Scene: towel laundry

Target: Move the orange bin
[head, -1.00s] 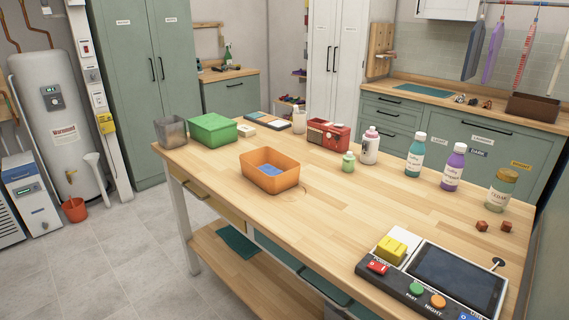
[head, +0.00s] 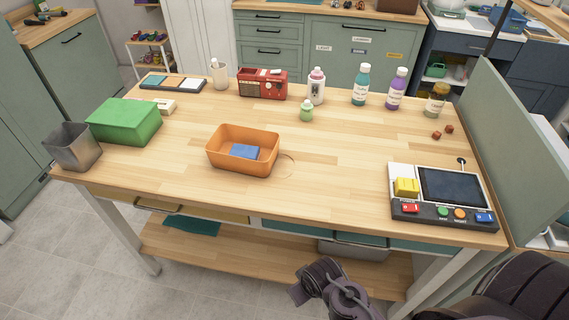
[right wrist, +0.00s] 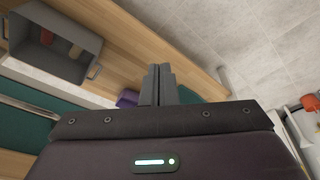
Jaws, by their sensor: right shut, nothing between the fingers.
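The orange bin (head: 243,160) stands upright on the wooden worktable (head: 340,205), left of its middle. A blue block-like item (head: 244,151) lies inside it. A faint ring marks the tabletop just right of the bin. My right gripper (right wrist: 161,72) is shut and empty in the right wrist view. In the head view my right arm comes in at the bottom right, in front of the table and apart from the bin; its fingertips are hard to make out there. My left gripper is not in view.
A green box (head: 125,121) and grey container (head: 72,146) stand left of the bin. A red radio (head: 263,84) and several bottles line the back. A control panel with screen (head: 440,193) sits at right. The tabletop between bin and panel is clear.

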